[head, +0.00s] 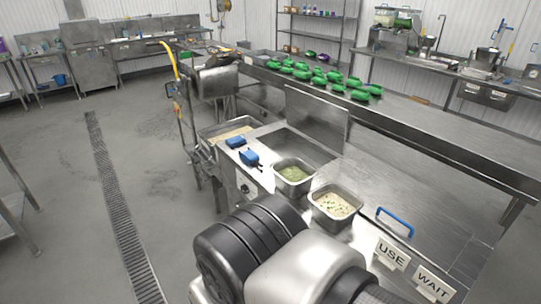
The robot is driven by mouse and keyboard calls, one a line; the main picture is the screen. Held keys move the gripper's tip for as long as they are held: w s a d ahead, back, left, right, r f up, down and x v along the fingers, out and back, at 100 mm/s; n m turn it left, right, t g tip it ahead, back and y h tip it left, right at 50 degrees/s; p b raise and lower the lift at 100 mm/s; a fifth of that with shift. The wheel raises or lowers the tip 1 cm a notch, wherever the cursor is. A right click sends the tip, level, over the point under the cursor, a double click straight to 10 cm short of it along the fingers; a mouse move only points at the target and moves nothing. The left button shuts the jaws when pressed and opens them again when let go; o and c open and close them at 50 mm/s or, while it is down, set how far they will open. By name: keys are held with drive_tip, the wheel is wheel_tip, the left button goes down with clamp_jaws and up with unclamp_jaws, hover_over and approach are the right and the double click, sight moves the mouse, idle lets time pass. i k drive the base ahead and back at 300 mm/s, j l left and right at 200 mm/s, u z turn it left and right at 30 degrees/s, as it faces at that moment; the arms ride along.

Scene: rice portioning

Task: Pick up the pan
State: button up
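Two square metal pans stand side by side on the steel counter. One pan (279,179) holds green-flecked food. The nearer pan (318,212) holds pale, whitish food with dark flecks. Both look upright. The view does not show which of them is the task's pan. My arm fills the bottom middle, close in front of the nearer pan and partly over the counter. My gripper is not visible in this view.
Blue-handled items (250,158) lie left of the pans, by a shallow tray (207,133). A blue handle (395,221) and the USE sign (390,255) and WAIT sign (432,284) are at right. Several green items (336,76) sit on the back counter. Counter right of the pans is mostly clear.

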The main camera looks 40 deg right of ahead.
sight(294, 177)
drive_tip(key=i+z, duration=0.75)
drive_tip(key=z, duration=0.15)
drive_tip(key=i+j+z, duration=0.15)
drive_tip(key=i+z, duration=0.3)
drive_tip(key=i+j+z, duration=0.2)
drive_tip(key=z, duration=0.25)
drive_tip(key=i+z, duration=0.25)
drive_tip(key=z, duration=0.2)
drive_tip(key=i+j+z, duration=0.2)
drive_tip(key=z, duration=0.25)
drive_tip(key=i+j+z, duration=0.2)
drive_tip(key=z, duration=0.3)
